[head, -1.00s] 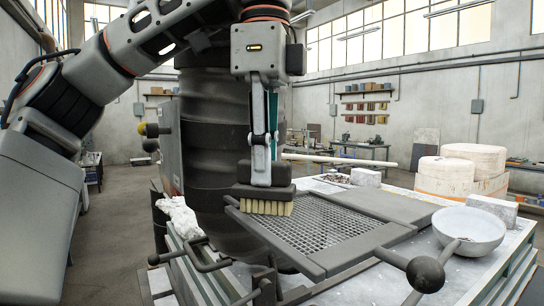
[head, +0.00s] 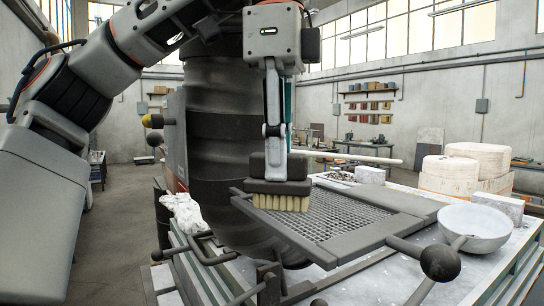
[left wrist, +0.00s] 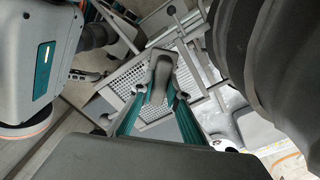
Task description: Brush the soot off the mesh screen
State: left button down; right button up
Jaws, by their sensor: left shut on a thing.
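My left gripper (head: 274,155) points down and is shut on the dark block handle of a brush (head: 280,187). The brush's pale bristles (head: 281,203) face down over the upper left part of the mesh screen (head: 345,215), a grid in a dark grey frame. I cannot tell whether the bristles touch the mesh. In the left wrist view, the brush's handle (left wrist: 161,70) sits between the fingers, with the mesh (left wrist: 126,80) beyond it. No soot stands out clearly on the mesh. My right gripper is not in view.
A pale bowl (head: 474,228) stands right of the screen, near a black ball-ended handle (head: 440,262). A white cloth (head: 184,212) lies at the table's left edge. Grey blocks (head: 497,205) and round pale slabs (head: 448,172) stand at the right. A pale rod (head: 350,157) crosses behind the screen.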

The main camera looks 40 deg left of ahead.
pick_arm(q)
jog(key=shift+d+f, duration=0.1)
jog(key=shift+f, duration=0.05)
